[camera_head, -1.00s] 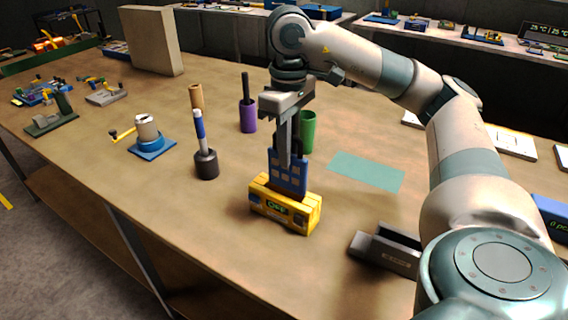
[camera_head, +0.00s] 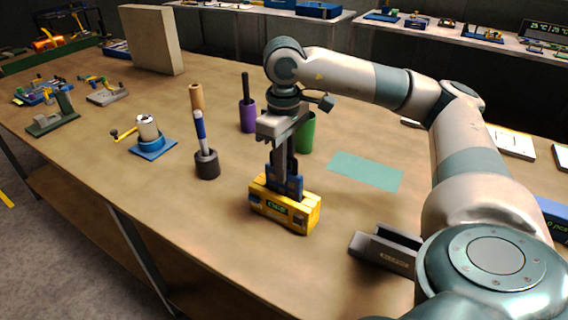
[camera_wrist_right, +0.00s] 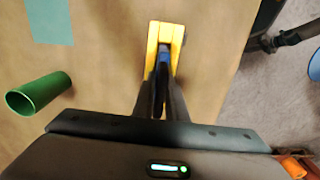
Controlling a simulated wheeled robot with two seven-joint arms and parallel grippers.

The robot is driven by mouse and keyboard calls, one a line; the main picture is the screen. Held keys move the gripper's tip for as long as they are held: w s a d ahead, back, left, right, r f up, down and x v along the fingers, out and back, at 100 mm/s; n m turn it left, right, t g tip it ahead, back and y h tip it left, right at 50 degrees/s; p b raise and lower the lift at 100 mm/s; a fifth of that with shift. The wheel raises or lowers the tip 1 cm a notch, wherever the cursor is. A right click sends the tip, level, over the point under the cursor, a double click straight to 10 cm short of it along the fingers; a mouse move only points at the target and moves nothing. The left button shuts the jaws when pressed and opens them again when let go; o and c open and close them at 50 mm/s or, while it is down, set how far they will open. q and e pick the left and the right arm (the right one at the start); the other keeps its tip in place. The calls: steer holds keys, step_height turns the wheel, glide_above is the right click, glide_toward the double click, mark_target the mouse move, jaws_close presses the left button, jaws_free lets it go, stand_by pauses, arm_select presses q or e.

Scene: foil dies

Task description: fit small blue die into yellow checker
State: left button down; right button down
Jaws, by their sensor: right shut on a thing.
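The yellow checker (camera_head: 302,215) stands on the wooden table with a lit green display on its front. The blue die (camera_head: 297,186) is upright, its lower part down in the top of the checker. My right gripper (camera_head: 284,176) points straight down and is shut on the die, just above the checker. In the right wrist view the fingers close on the blue die (camera_wrist_right: 161,66) and the yellow checker (camera_wrist_right: 153,42) shows beyond it. How deep the die sits is partly hidden by the fingers. My left gripper is not in view.
A green cup (camera_head: 307,134), a purple cup (camera_head: 248,117) and a dark holder with a blue pen (camera_head: 207,164) stand behind and left. A grey block with a slot (camera_head: 386,251) lies to the right. A teal mat (camera_head: 366,170) lies flat with clear table around it.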

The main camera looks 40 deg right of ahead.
steer(key=shift+f, duration=0.1)
steer(key=c, duration=1.9)
jaws_free()
steer(key=shift+o, duration=0.7)
